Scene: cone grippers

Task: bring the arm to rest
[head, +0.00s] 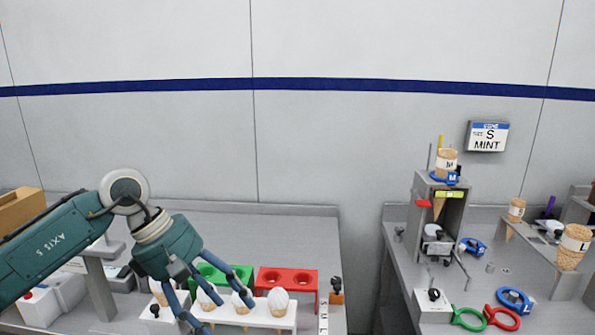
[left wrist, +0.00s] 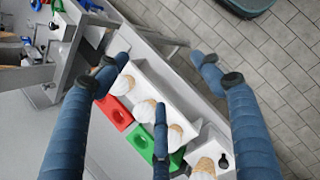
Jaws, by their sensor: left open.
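My left arm (head: 45,245), dark green with a grey elbow joint, comes in from the left in the head view. Its gripper (head: 218,308) has blue fingers that point down and to the right, over the front of the left bench. In the left wrist view the gripper (left wrist: 160,75) is spread open with nothing between its fingers. Behind the fingers there is a white rack (head: 262,315) holding several white-topped cones; it also shows in the left wrist view (left wrist: 178,98). Whether a finger touches the rack or a cone I cannot tell. My right gripper is not in view.
A green holder (head: 238,270) and a red holder (head: 300,280) stand behind the rack. A gap separates this bench from the right bench, which carries a cone stand (head: 447,205), rings and large cones. A sign (head: 487,136) reads S MINT. The left bench's back is clear.

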